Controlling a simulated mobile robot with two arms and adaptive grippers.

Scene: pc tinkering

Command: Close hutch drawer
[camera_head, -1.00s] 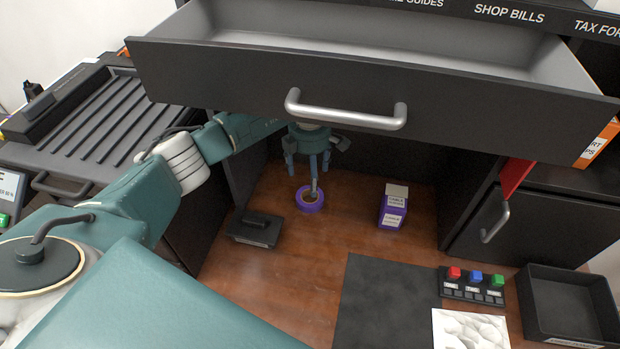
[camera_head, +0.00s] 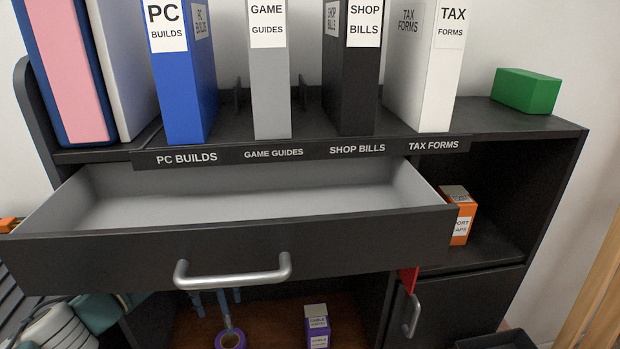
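The hutch drawer (camera_head: 90,262) is pulled out, dark-fronted with a pale grey, empty-looking inside. Its silver bar handle (camera_head: 235,279) is on the front face. My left gripper (camera_head: 214,312) is below the drawer, over the desk, with its upper part hidden behind the drawer front. Its blue-grey fingers show apart, just above a purple tape roll (camera_head: 230,340); contact with the roll cannot be told. My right gripper is not in view.
Binders including a blue one (camera_head: 185,80) stand on the hutch top (camera_head: 490,118), with a green box (camera_head: 526,91) at right. An orange box (camera_head: 460,218) sits in the right cubby. A purple box (camera_head: 318,327) stands on the desk (camera_head: 275,318) below the drawer.

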